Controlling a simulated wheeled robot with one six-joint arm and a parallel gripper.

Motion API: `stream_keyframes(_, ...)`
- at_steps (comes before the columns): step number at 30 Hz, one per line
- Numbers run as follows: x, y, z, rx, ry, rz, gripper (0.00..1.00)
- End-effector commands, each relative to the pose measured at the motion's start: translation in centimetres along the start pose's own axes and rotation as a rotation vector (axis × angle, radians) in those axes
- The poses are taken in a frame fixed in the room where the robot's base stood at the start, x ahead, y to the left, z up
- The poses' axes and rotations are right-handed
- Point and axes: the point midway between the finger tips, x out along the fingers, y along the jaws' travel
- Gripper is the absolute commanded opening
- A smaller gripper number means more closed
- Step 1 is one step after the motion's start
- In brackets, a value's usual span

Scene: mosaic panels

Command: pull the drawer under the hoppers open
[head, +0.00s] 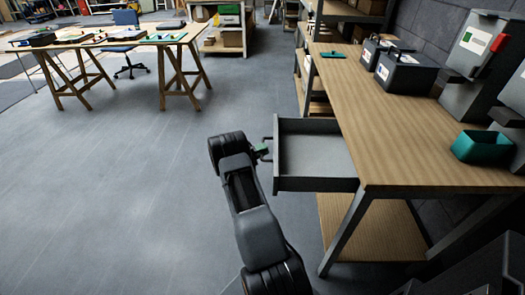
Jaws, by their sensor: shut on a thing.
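The grey drawer (315,183) stands well out from under the wooden workbench top (400,120), towards the left. Its inside looks empty. Its dark bar handle (275,167) is on the drawer's left-hand front. My gripper (264,151) is at this handle and shut on it; the fingers are small and partly hidden by my dark arm. A hopper (472,60) with a red part and a white label stands at the back right of the bench, with another partly cut off at the right edge.
A teal bin (482,147) and dark boxes (405,73) sit on the bench. A small green item (333,54) lies near its far end. A trestle table (110,42) and a blue chair (126,36) stand far left. The floor left of the drawer is clear.

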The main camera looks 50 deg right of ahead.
Motion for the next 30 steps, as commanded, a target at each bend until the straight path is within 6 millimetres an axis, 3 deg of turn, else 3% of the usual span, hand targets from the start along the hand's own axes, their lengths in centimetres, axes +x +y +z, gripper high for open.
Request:
stream_keyframes(2, 0.0, 0.1, -0.1, -0.003, 0.001, 0.001, 0.00)
stream_keyframes(3, -0.1, 0.1, -0.1, -0.003, 0.001, 0.001, 0.16)
stream_keyframes(11, -0.1, 0.0, 0.0, -0.001, -0.002, 0.000, 0.40)
stream_keyframes(20, -0.5, 0.0, 0.0, 0.000, -0.003, 0.000, 0.40)
stream_keyframes(25, -2.8, 0.0, 0.1, 0.001, -0.006, 0.000, 0.40)
stream_keyframes(30, -6.4, 0.1, 0.1, 0.001, -0.007, 0.000, 0.40)
